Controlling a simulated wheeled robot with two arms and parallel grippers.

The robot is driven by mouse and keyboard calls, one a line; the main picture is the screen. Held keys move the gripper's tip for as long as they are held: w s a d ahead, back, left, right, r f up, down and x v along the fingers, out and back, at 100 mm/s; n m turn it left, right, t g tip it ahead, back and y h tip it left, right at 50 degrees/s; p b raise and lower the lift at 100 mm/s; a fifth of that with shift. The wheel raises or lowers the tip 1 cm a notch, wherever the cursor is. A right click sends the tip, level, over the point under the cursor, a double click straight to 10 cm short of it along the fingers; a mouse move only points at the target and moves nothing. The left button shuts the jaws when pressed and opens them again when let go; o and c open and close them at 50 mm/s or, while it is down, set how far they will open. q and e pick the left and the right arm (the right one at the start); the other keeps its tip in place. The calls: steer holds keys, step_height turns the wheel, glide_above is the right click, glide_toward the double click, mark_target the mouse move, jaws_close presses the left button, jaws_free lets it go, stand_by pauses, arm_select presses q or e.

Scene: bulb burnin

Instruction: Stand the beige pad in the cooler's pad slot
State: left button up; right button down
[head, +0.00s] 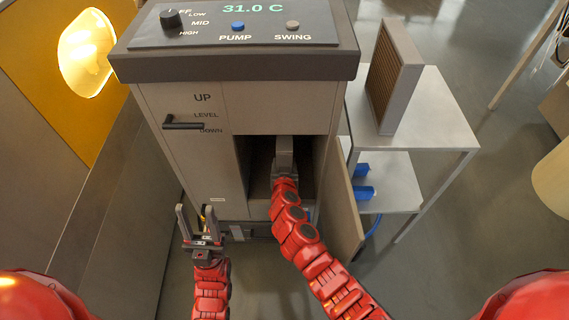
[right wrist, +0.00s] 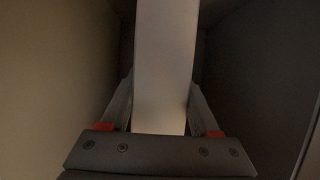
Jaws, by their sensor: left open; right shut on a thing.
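The cooler (head: 285,103) stands in front of me with an open dark bay (head: 260,168) in its front. My right arm reaches into this bay. My right gripper (head: 284,172) is shut on a pale, narrow panel, seen edge-on, which looks like the beige pad (head: 285,150). My left gripper (head: 197,212) is open and empty, low in front of the cooler's left side.
The bay's door (head: 343,212) hangs open to the right of my right arm. A brown-faced pad in a grey frame (head: 396,75) stands on the side table (head: 440,115); blue items (head: 363,181) sit below. A lit lamp (head: 86,52) is at left.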

steer(key=shift+f, duration=0.1)
steer(key=shift+c, duration=0.6)
jaws_free()
steer(key=shift+s, duration=0.1)
steer(key=v, duration=1.2)
steer(key=shift+s, duration=0.1)
